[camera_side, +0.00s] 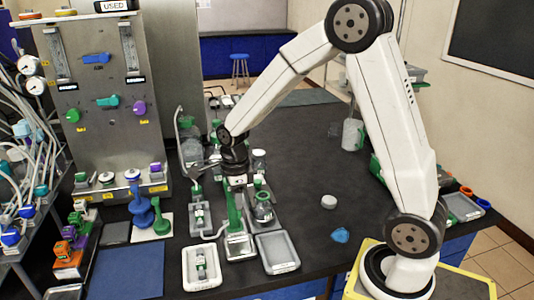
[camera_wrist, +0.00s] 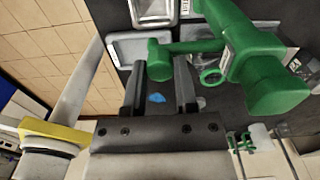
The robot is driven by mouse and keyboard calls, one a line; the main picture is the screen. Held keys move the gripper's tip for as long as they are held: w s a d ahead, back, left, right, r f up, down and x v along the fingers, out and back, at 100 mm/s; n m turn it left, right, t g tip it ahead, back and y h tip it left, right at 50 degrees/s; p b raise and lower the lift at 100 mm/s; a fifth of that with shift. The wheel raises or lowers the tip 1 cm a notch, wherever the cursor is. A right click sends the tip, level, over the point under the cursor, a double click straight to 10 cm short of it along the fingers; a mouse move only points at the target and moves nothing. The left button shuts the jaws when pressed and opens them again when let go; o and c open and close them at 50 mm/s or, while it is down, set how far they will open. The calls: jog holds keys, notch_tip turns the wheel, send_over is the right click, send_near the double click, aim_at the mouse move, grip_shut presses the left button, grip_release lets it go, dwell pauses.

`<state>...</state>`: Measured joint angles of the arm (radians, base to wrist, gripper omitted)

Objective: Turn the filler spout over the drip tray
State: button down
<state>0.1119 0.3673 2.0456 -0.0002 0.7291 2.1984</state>
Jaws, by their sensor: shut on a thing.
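The green filler (camera_side: 234,212) stands on a grey base in the middle of the bench. In the wrist view its green spout (camera_wrist: 201,47) runs left from the thick green column (camera_wrist: 262,75) to a rounded end (camera_wrist: 159,62). My gripper (camera_wrist: 160,68) has its two fingers on either side of that end, shut on the spout. In the side view my gripper (camera_side: 234,178) is at the top of the filler and hides most of the spout. A grey tray (camera_side: 277,252) lies right of the filler base; a pale-rimmed tray (camera_wrist: 122,50) shows beside the spout end in the wrist view.
A white-rimmed tray (camera_side: 187,280) lies at the bench front. A green-collared flask (camera_side: 263,212) stands close right of the filler. A white round piece (camera_side: 329,202) and a blue piece (camera_side: 340,235) lie on open bench. A blue mat (camera_side: 126,273) is at front left.

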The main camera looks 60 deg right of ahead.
jog(key=shift+w+a+r+m, duration=0.1)
jog(key=shift+w+a+m, duration=0.1)
jog(key=shift+m, duration=0.2)
jog(key=shift+c, duration=1.9)
grip_release()
jog(key=shift+r, duration=0.1)
jog(key=shift+r, duration=3.8)
